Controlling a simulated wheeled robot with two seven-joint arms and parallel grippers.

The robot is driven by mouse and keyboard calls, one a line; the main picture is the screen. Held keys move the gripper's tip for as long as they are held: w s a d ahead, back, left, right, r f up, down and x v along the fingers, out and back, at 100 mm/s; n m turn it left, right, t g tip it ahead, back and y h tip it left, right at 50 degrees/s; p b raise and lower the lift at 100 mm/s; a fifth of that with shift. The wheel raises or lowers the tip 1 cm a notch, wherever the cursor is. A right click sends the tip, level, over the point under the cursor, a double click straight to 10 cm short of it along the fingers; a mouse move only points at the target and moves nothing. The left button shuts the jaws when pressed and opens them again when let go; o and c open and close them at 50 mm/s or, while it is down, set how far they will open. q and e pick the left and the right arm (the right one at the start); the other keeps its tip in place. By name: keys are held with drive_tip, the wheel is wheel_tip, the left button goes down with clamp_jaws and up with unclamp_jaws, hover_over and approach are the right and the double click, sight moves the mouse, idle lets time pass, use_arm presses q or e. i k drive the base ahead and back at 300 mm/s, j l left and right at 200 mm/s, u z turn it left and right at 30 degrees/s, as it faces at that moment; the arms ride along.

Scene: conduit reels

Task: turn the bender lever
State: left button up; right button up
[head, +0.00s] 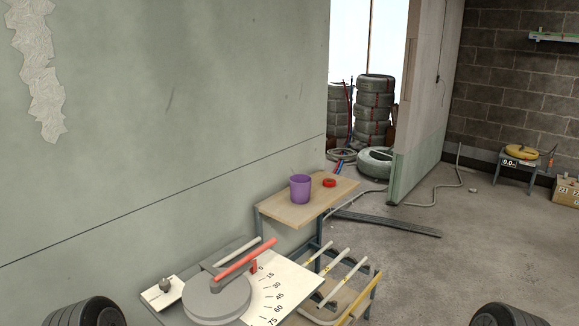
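The conduit bender stands at the bottom centre of the head view, with a grey round disc (217,300) on a white plate (294,283) marked in degrees. The bender lever (246,259) has a long red handle that slants up and right over the disc. A short red upright piece (254,267) stands by the 0 mark. A light grey rod (232,252) lies beside the lever, roughly parallel to it. A small grey knob (165,285) sits at the plate's left end. Neither gripper is in view, and nothing is seen touching the lever.
A wooden side table (275,209) behind the bender holds a purple cup (300,188) and a red tape roll (329,183). A low rack (353,294) with pale bent tubes stands to the right. A dark strip (388,224) lies on the floor. Open floor extends right.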

sight(220, 280)
drive_tip(key=i+z, duration=0.2)
drive_tip(key=z, duration=0.15)
drive_tip(key=i+z, duration=0.35)
drive_tip(key=k, duration=0.15)
